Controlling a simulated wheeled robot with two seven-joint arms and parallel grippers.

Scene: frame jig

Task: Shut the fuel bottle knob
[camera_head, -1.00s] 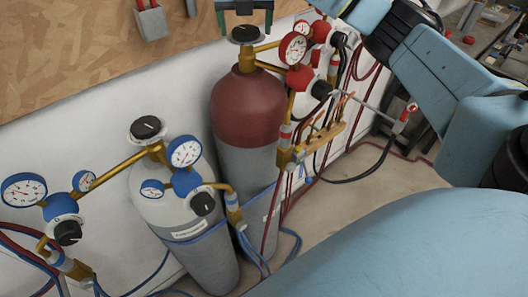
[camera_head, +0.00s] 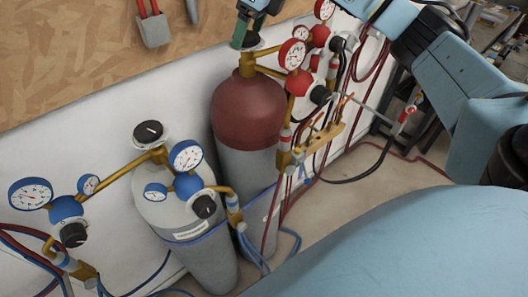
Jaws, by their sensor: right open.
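The fuel bottle (camera_head: 247,113) is the cylinder with a dark red top and grey body, standing upright against the white wall. Its black knob (camera_head: 253,41) sits on top of the brass valve, partly hidden by my gripper. My right gripper (camera_head: 250,33) comes in from the top right. It is open, with one green-tipped finger at the left side of the knob. The picture does not show clearly whether the fingers touch the knob. My left gripper is not in view.
A grey bottle (camera_head: 172,208) with blue regulators stands to the left. Red-capped gauges (camera_head: 293,54) and a brass pipe sit just right of the fuel knob. Hoses hang below. A wooden board (camera_head: 80,50) with a grey holder (camera_head: 154,30) is on the wall behind.

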